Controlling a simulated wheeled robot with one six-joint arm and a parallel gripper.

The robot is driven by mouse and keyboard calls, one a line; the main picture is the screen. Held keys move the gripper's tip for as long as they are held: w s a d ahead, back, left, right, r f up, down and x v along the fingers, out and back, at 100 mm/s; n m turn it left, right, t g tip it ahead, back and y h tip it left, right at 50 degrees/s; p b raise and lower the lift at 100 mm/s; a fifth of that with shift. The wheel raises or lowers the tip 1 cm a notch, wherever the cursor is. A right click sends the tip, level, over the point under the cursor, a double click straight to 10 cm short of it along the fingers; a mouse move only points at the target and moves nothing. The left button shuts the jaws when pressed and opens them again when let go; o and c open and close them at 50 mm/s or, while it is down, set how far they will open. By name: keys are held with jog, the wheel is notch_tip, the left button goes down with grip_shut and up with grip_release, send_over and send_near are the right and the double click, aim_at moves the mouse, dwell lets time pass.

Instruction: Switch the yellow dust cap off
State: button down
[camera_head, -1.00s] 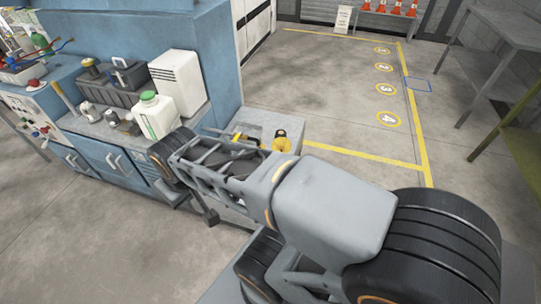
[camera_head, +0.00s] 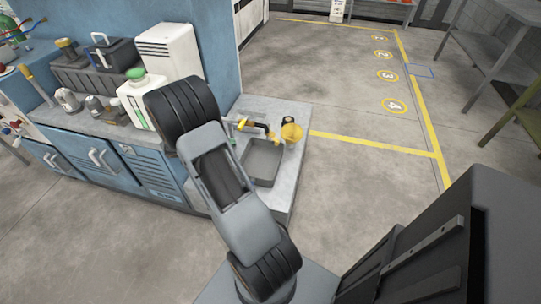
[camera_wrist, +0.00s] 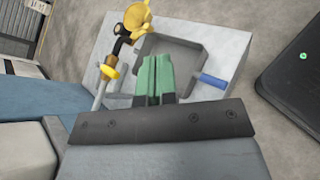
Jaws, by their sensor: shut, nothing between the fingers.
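In the head view a round yellow piece (camera_head: 291,132) with a dark end stands at the back right of the bench. A dark pipe fitting with a yellow part (camera_head: 245,124) reaches over the basin beside it. In the wrist view a yellow piece (camera_wrist: 138,16) is at the top, close to the end of the dark fitting, and a yellow ring (camera_wrist: 110,72) sits lower on the pipe. I cannot tell which is the dust cap. My gripper (camera_wrist: 154,68) has green fingers, shut and empty, pointing towards the basin, apart from the yellow parts. It is hidden in the head view.
A grey basin (camera_head: 264,161) is set in the light bench top (camera_head: 287,178). A blue handle (camera_wrist: 212,81) is at its side in the wrist view. A blue cabinet (camera_head: 152,178) with bottles and boxes stands left. The marked floor (camera_head: 352,110) at right is clear.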

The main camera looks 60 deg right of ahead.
jog(key=w+d+f+n+t+h+b, duration=0.1)
jog(key=d+f+n+h+b, duration=0.3)
jog(key=f, duration=0.6)
jog(key=d+f+n+h+b, duration=0.25)
jog(key=d+f, duration=0.35)
jog(key=f, duration=0.4)
send_near(274, 138)
jog(key=s+d, duration=0.2)
jog(key=s, duration=0.2)
jog(key=shift+s+d+r+n+b, duration=0.1)
jog(key=shift+d+r+n+b, duration=0.15)
jog(key=shift+d, duration=0.35)
jog(key=shift+s+d+r+n+b, duration=0.15)
jog(key=shift+d+n+b, duration=0.1)
jog(key=shift+d, duration=0.35)
jog(key=s+d+b, duration=0.3)
jog(key=d+b, duration=0.1)
jog(key=d, duration=0.1)
jog(key=shift+s, duration=0.25)
jog(key=shift+s+d+r+y, duration=0.1)
jog(key=shift+y, duration=0.15)
